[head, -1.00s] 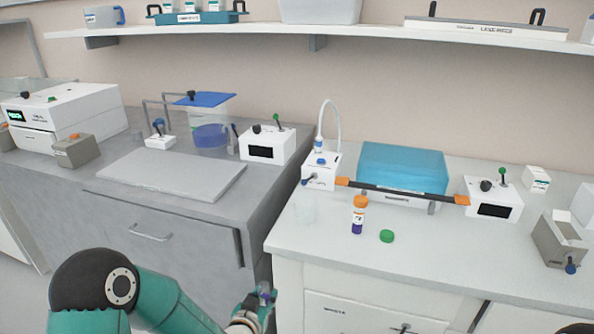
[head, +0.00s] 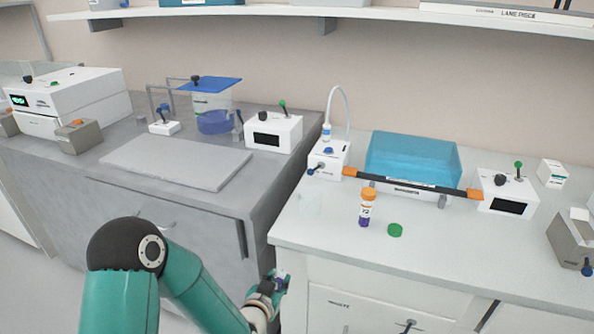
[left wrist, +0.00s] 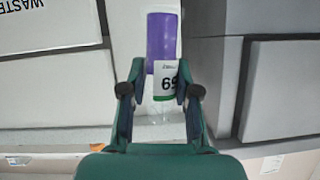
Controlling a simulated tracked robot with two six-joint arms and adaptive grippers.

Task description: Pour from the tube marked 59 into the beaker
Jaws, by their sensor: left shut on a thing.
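My left gripper (head: 272,288) is low in front of the right bench's left front corner. The tube is small and partly hidden in the head view. The beaker (head: 309,203), clear and faint, stands on the bench's left part, above and right of the gripper in the picture. My right gripper is not in view.
An orange-capped tube (head: 366,208) marked 72 stands near a loose green cap (head: 395,230). Behind them a dark bar (head: 410,187) with orange ends crosses before a blue box (head: 412,158). A white device (head: 328,160) with a curved spout stands behind the beaker. The front right bench is clear.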

